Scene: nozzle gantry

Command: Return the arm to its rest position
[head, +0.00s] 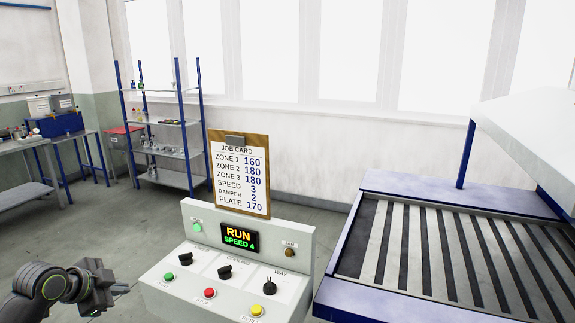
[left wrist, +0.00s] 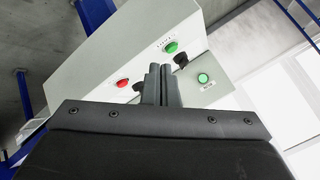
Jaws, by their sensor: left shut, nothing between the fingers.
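My left gripper (head: 121,288) is at the lower left of the head view, to the left of a white control console and apart from it. In the left wrist view its two dark fingers (left wrist: 161,82) are together, with nothing between them. The console (head: 165,291) has a display (head: 240,239) reading RUN, SPEED 4. It carries green, red and yellow buttons and several black knobs. A job card (head: 238,176) on a clipboard stands behind the display; its speed line reads 3. My right gripper is not in view.
A blue-framed slatted conveyor (head: 335,295) is right of the console, under a white hood (head: 530,115). A blue-posted shelf (head: 165,152) stands by the back wall. A workbench (head: 22,197) with small items is at the far left. The floor between bench and console is clear.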

